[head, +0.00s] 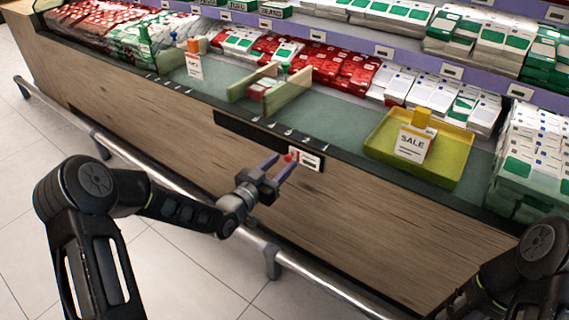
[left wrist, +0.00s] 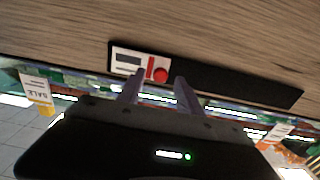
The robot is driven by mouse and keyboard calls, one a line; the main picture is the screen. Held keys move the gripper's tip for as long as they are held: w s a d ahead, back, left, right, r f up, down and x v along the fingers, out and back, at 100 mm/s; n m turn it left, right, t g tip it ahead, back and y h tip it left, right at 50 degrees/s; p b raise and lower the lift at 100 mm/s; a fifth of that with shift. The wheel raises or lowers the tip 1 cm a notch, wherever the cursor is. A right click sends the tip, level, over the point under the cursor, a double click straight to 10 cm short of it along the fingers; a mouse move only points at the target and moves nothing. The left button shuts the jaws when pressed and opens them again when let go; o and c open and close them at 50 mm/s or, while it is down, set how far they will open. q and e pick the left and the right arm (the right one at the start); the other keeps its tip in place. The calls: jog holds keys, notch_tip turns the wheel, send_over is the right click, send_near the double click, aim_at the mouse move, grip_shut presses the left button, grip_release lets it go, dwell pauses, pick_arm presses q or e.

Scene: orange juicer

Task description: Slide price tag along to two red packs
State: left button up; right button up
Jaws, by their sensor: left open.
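The price tag (head: 310,161) is a small white plate with a red knob (head: 289,157), at the right end of a dark rail (head: 248,132) on the counter's wooden front. In the left wrist view the tag (left wrist: 127,62) and red knob (left wrist: 160,75) show close up. My left gripper (head: 279,163) is open, with its purple fingers pointing at the tag. The knob appears between the fingertips in the left wrist view (left wrist: 159,79); contact cannot be told. Red-and-white packs (head: 262,88) stand between two pale green dividers (head: 292,92). My right gripper is out of view.
A yellow tray (head: 378,149) with a SALE sign (head: 412,144) stands on the counter at right. Another sign (head: 194,66) stands at left. A metal rail (head: 180,178) runs low along the counter front. Several red packs (head: 350,70) lie behind the dividers.

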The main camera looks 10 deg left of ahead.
pick_arm(q)
jog(key=shift+x, duration=0.9)
jog(key=shift+c, duration=0.4)
grip_shut()
dwell(0.4)
